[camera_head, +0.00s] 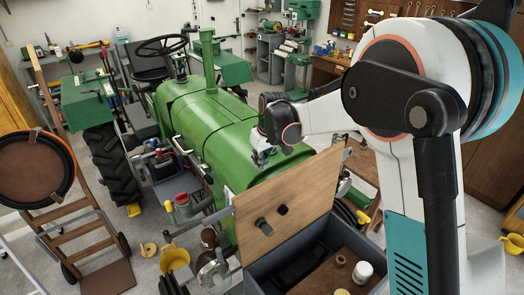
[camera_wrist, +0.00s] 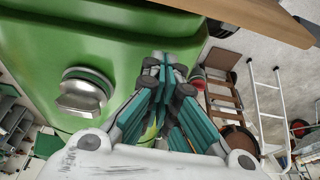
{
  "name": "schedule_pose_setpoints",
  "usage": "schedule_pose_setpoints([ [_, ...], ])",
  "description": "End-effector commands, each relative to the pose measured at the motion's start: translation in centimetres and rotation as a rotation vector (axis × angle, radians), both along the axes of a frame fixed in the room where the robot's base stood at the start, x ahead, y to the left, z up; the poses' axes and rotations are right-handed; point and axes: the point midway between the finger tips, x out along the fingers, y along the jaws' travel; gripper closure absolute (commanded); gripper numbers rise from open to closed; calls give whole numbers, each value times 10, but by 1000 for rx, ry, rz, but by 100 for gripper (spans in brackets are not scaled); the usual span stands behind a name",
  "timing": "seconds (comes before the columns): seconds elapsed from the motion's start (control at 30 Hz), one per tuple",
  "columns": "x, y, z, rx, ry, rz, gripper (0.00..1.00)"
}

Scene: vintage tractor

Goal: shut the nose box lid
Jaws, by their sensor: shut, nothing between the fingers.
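The nose box (camera_head: 335,228) is a dark grey box at the tractor's front, low in the middle of the head view. Its wooden lid (camera_head: 290,200) stands raised and tilted, with a dark knob on the face toward the camera. My gripper (camera_head: 262,158) is above the green hood, beyond the lid's upper edge in the head view, and seems apart from it. In the wrist view my gripper (camera_wrist: 165,62) has its fingers together with nothing between them. A wooden edge, likely the lid (camera_wrist: 262,20), crosses the top right there.
The green tractor (camera_head: 195,120) fills the middle, its hood close under my gripper. A silver cap (camera_wrist: 82,95) sits on the green surface in the wrist view. A white jar (camera_head: 362,272) and small items are in the box. A hand truck (camera_head: 85,235) stands at the left.

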Motion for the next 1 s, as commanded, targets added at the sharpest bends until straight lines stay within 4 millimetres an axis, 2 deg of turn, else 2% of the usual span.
schedule_pose_setpoints([
  [0.13, 3, 2, -19, 0, 0, -1, 100],
  [0.3, -17, -13, -15, 0, 0, -2, 100],
  [0.43, -25, -18, -15, 0, 0, -2, 100],
  [1.0, -30, -22, -16, 3, -5, -1, 100],
])
